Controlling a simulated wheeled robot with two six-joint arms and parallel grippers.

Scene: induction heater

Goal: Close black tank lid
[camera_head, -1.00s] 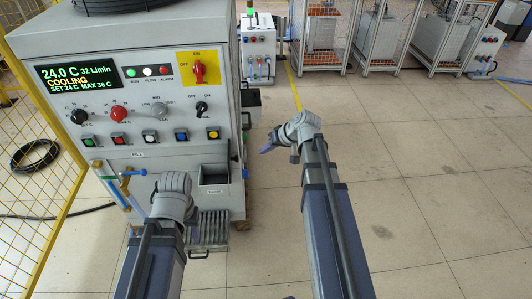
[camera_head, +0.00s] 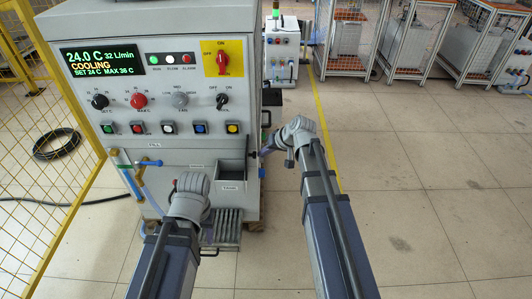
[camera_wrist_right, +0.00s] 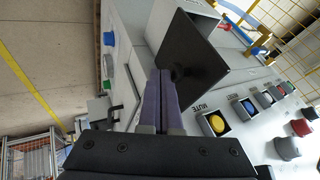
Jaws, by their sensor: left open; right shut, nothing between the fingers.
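The black lid (camera_wrist_right: 195,60) shows in the right wrist view as a dark flat plate, tilted in the picture, beside a pale box-like part of the machine. In the head view the small tank (camera_head: 231,187) sits low at the machine's right front corner with a dark opening; the lid is hard to make out there. My right gripper (camera_head: 262,153) is shut and empty at the machine's right edge, close to the tank. In the wrist view its purple fingers (camera_wrist_right: 160,85) are beside the lid; contact cannot be told. My left gripper (camera_head: 208,232) is open, low before the machine, mostly hidden by its wrist.
The machine's control panel (camera_head: 160,85) has knobs and coloured buttons above the tank. A blue-handled valve and pipes (camera_head: 125,170) are left of it. A yellow mesh fence (camera_head: 45,190) stands at the left. The floor at right is clear.

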